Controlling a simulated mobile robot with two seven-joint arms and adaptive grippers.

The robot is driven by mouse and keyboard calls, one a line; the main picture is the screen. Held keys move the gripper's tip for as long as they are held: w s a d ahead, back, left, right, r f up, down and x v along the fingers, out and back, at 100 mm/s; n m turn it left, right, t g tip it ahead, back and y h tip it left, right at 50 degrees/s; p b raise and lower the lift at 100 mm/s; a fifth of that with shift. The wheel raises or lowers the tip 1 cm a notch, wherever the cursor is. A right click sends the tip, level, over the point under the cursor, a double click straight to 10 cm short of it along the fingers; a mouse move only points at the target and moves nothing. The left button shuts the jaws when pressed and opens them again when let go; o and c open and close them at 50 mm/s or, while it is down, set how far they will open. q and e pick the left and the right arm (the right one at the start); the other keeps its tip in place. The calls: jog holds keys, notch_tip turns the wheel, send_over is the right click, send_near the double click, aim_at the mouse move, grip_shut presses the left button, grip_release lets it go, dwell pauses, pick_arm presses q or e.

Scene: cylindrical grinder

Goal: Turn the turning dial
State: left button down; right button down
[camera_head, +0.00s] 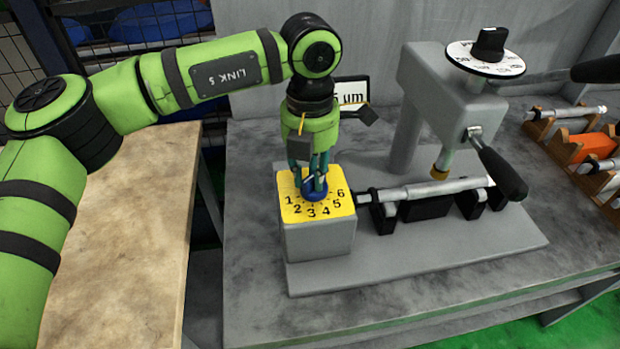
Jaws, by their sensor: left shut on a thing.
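The turning dial (313,195) is a small blue knob on a yellow plate (336,209) with black numbers 1 to 6 around it. The plate tops a grey block (320,239) at the left of the grinder's base. My left gripper (314,184) points down over the dial and is shut on it. Its fingers hide the upper part of the knob and most of its pointer, so I cannot tell which number it is set to. My right gripper is not in view.
Right of the block, a metal shaft (428,190) lies on black supports. Behind it stands a grey column with a white-scaled dial (485,60) and a black-handled lever (502,174). A rack (590,150) of parts is at the right. A wooden table (130,225) is at left.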

aim_at(310, 176)
pick_arm(q)
jog(key=shift+n+b, duration=0.55)
jog(key=shift+n, duration=0.25)
jog(key=c, duration=1)
grip_release()
jog(key=shift+c, duration=0.2)
jog(key=shift+r, duration=0.15)
notch_tip(310, 176, up, 12)
